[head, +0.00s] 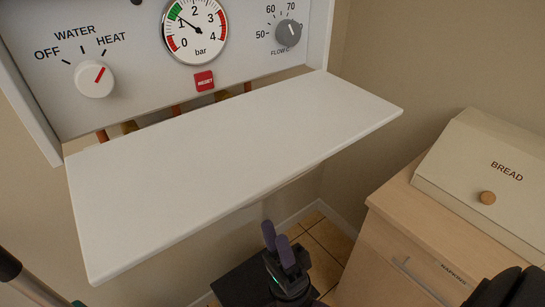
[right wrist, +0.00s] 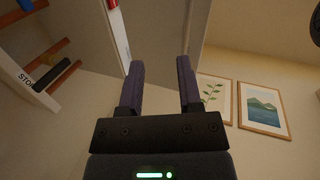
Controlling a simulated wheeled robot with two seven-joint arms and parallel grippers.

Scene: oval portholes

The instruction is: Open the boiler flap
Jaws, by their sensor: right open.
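The boiler flap (head: 225,165) is a white panel folded down from the boiler's lower front. It sticks out towards me, nearly level, with the control panel (head: 130,60) bare above it. My right gripper (head: 276,237), with purple fingers, is below and beyond the flap's front edge in the head view, apart from it. The right wrist view looks upward past the open, empty fingers (right wrist: 160,85); the flap's shaded underside (right wrist: 160,35) shows above and between them. My left gripper is not in view.
A white knob (head: 94,79), a pressure gauge (head: 195,30), a red reset button (head: 203,81) and a grey knob (head: 288,33) are on the panel. A bread box (head: 485,175) stands on a wooden cabinet (head: 385,245) at right. Pipes (right wrist: 55,50) show in the wrist view.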

